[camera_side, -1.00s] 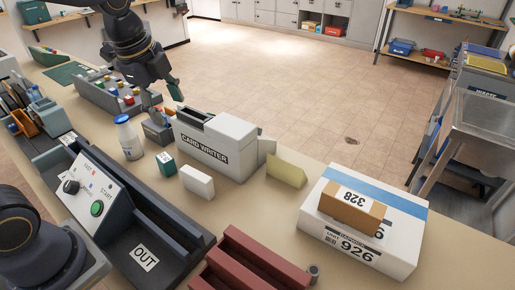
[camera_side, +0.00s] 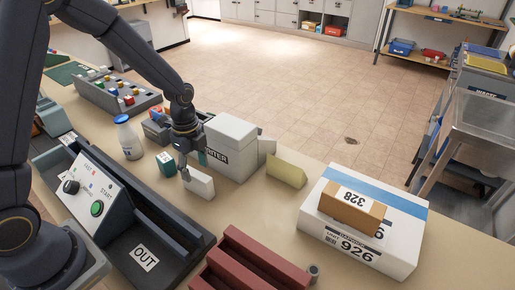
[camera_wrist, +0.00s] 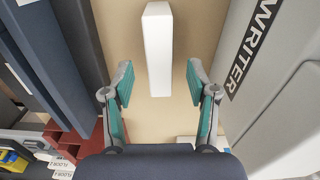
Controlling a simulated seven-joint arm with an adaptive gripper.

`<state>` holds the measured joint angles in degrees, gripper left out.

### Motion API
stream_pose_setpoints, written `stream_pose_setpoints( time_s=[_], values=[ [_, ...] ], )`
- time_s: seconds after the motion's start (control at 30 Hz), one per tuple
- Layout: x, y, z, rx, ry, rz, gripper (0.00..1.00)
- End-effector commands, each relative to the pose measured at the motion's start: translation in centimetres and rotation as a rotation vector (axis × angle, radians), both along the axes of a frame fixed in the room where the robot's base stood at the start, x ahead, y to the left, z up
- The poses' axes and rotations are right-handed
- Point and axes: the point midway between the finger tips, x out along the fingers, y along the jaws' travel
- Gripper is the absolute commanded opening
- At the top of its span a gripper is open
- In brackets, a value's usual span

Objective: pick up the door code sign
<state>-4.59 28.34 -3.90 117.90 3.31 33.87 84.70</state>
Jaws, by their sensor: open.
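A plain white upright block (camera_side: 199,183), perhaps the door code sign, stands on the counter; no lettering shows on it. It also shows in the wrist view (camera_wrist: 158,45), seen from above as a narrow strip. A pale yellow wedge-shaped sign (camera_side: 287,170) stands farther right, its face blank in the side view. I cannot tell which is the door code sign. My gripper (camera_side: 193,165) is open and empty above the white block. In the wrist view the teal-padded fingers (camera_wrist: 158,82) are on either side of the strip's near end, with gaps on both sides.
The card writer (camera_side: 232,150) stands close behind my gripper. The dark OUT tray (camera_side: 172,238) and red rack (camera_side: 262,262) are in front. A parcel (camera_side: 352,204) rests on a large white box (camera_side: 375,250).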

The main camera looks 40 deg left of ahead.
Motion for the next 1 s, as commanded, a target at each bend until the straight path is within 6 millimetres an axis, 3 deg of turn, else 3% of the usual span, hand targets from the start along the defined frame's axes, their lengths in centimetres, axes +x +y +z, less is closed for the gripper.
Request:
stream_pose_setpoints(
  time_s=[0.17, 0.43, 0.7, 1.0],
  values=[
    [-0.1, 0.0, -1.4, 0.000, 0.002, -0.001, 0.58],
    [-0.2, 0.1, -5.3, 0.000, 0.003, -0.001, 0.58],
    [-0.1, 0.1, -5.7, 0.000, -0.001, -0.001, 0.58],
    [-0.1, 0.1, -5.7, 0.000, -0.001, 0.000, 0.28]
  ],
)
